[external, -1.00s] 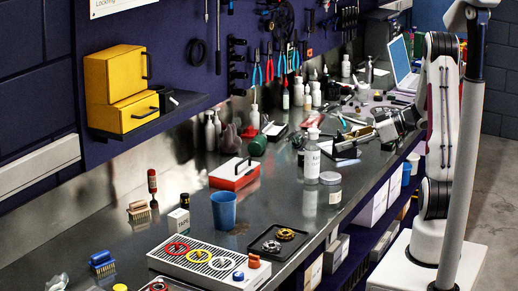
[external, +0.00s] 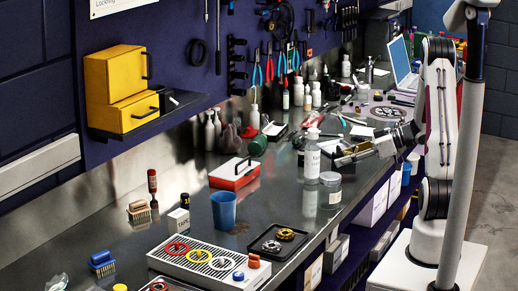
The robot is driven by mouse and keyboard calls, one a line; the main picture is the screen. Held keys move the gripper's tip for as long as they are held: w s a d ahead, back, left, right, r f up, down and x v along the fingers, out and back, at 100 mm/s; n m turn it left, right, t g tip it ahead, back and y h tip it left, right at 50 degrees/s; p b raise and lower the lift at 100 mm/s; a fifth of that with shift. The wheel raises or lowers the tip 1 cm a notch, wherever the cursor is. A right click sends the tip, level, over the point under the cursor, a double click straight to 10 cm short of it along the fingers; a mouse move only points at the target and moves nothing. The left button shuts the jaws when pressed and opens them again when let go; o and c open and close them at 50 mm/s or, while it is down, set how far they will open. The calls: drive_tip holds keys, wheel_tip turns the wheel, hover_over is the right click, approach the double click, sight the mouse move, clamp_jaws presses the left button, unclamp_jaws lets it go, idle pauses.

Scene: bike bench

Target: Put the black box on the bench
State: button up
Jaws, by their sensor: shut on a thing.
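My gripper (external: 361,153) reaches in from the right over the front part of the bench (external: 285,188), behind the white bottle and the clear jar. It is shut on a small dark, boxy thing (external: 343,160), which looks like the black box. Its outline is hard to make out among the fingers. I cannot tell whether it touches the bench top.
A white bottle (external: 312,157) and a clear jar (external: 330,192) stand close in front of my gripper. A red case (external: 234,175), a blue cup (external: 224,210) and a black tray (external: 272,247) are nearer the camera. A laptop (external: 402,62) is at the far end.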

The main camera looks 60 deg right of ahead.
drive_tip(key=shift+f, duration=1.2)
drive_tip(key=shift+f, duration=0.1)
drive_tip(key=o, duration=1.1)
drive_tip(key=shift+v, duration=6.05)
